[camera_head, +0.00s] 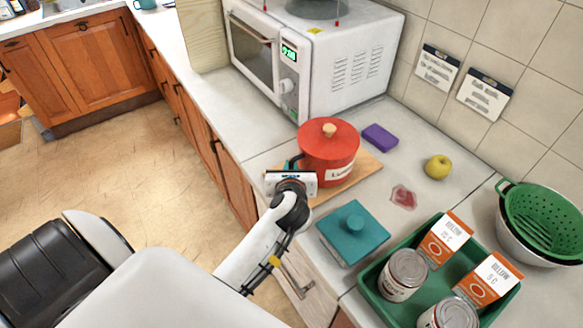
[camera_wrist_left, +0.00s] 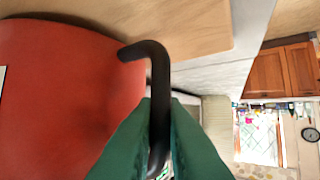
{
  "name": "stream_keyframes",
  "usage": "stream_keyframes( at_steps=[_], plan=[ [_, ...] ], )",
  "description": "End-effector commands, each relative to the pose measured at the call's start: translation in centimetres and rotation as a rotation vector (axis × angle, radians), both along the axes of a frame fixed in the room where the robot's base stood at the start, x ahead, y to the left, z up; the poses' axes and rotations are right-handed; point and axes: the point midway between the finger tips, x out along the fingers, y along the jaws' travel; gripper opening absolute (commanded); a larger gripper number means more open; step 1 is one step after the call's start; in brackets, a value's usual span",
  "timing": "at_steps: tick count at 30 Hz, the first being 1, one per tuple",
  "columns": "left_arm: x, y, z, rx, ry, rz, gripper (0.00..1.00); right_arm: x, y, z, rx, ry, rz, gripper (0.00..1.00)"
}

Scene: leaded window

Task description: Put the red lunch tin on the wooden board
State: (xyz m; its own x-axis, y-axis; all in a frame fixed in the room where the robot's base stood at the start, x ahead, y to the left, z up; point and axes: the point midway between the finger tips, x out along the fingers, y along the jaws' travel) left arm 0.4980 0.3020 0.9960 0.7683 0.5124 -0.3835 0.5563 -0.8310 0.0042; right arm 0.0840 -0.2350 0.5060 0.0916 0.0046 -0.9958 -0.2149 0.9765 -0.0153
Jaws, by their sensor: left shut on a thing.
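The red lunch tin (camera_head: 325,155) is a round red pot with a red lid, a wooden knob and a white label. It stands upright over the wooden board (camera_head: 367,168), and the board's edge shows to its right and front. I cannot tell for sure whether its base rests on the board. In the left wrist view the tin's red side (camera_wrist_left: 65,100) fills the left, with the board (camera_wrist_left: 200,25) along the top. My left gripper (camera_head: 292,165) is shut on the tin's dark side handle (camera_wrist_left: 155,60); its green fingers (camera_wrist_left: 158,125) close around it. My right gripper is out of view.
A teal lidded dish (camera_head: 352,238) sits just in front of the board. A green tray (camera_head: 372,283) holds cans and cartons. A white microwave (camera_head: 340,70) stands behind. A purple sponge (camera_head: 380,137), a red stain (camera_head: 403,197), a yellow apple (camera_head: 437,167) and a green colander (camera_head: 545,222) are to the right.

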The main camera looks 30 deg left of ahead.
Motion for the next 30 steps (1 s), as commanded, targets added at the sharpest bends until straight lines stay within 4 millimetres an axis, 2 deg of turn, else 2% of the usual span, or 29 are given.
stream_keyframes(
  at_steps=[13,14,15,18,27,30],
  plan=[
    [0.07,-0.02,-0.74,-0.001,-0.007,-0.001,0.0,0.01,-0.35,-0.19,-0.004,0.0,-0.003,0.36],
    [0.02,-0.01,-0.86,0.0,-0.002,-0.001,0.14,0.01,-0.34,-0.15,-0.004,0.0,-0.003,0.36],
    [0.01,-0.01,-0.82,0.0,-0.002,-0.001,0.2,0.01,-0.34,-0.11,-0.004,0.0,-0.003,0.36],
    [0.02,0.0,-0.81,-0.001,-0.002,-0.001,0.32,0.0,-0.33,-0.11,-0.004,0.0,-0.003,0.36],
    [0.02,0.01,-0.43,0.0,-0.002,-0.001,0.32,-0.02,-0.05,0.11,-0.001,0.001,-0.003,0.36],
    [-0.68,-0.52,-0.36,-0.003,-0.002,-0.001,0.32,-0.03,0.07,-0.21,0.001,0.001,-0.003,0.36]
  ],
)
